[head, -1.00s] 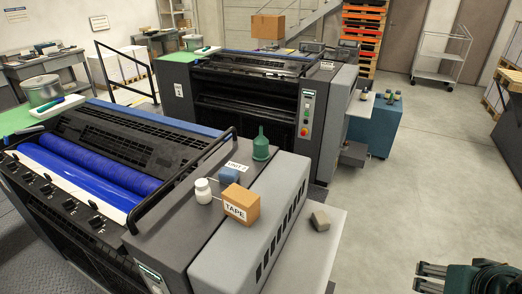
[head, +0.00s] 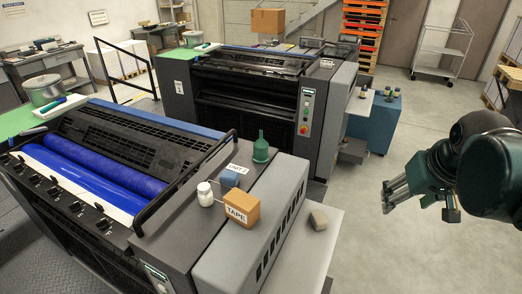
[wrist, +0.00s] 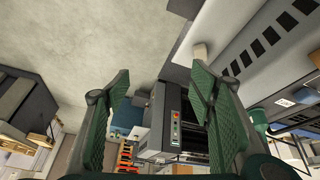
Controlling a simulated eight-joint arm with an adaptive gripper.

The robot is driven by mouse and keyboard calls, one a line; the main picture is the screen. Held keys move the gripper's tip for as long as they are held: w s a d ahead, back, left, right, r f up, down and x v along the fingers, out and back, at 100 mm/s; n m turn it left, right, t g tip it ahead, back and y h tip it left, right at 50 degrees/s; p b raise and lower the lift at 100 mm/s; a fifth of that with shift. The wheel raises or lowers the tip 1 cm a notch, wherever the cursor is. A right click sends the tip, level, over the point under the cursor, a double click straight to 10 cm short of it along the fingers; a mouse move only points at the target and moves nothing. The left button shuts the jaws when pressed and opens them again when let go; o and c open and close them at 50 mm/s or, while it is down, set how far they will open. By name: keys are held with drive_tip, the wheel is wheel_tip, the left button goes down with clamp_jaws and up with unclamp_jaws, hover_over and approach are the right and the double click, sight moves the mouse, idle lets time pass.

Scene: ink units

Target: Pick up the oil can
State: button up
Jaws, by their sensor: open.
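The oil can (head: 261,149) is a small green can with a narrow upright spout. It stands upright on the grey top of the near press, behind the tape box, in the head view. A green shape at the right of the wrist view (wrist: 258,117) looks like the same can, partly cut by my finger. My gripper (head: 415,203) is at the right of the head view, well apart from the can and over the floor side. In the wrist view my gripper (wrist: 160,72) has its two green fingers spread wide with nothing between them.
A grey-brown block (head: 318,220) lies on the lower side shelf. A second press (head: 260,110) stands behind. The floor at right is open.

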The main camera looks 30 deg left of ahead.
drive_tip(key=w+a+r+n+g+p, duration=0.1)
drive_tip(key=w+a+r+n+p, duration=0.2)
drive_tip(key=w+a, duration=0.65)
drive_tip(key=n+g+p, duration=0.3)
drive_tip(key=n+p, duration=0.1)
drive_tip(key=p, duration=0.3)
hover_over(261, 138)
drive_tip(key=d, duration=1.4)
drive_tip(key=f, duration=0.2)
drive_tip(key=a+f+n+p, duration=0.1)
drive_tip(key=a, duration=0.3)
drive_tip(key=a+f+p, duration=0.1)
drive_tip(key=a+f, duration=0.1)
drive_tip(key=a, duration=0.3)
drive_tip(key=w+a+f+n+g+h+p, duration=0.1)
drive_tip(key=a+f, duration=0.1)
drive_tip(key=a, duration=0.2)
drive_tip(key=shift+a+n, duration=0.25)
drive_tip(key=shift+n, duration=0.05)
drive_tip(key=shift+a+f+p, duration=0.3)
drive_tip(key=shift+a, duration=0.3)
drive_tip(key=shift+f, duration=0.1)
drive_tip(key=shift+f, duration=1.25)
drive_tip(key=shift+s+d+f+p, duration=0.1)
drive_tip(key=shift+f+p, duration=0.1)
drive_tip(key=shift+f, duration=1.1)
drive_tip(key=shift+s+d+f+p, duration=0.1)
drive_tip(key=shift+f+p, duration=0.05)
drive_tip(key=shift+f, duration=1.15)
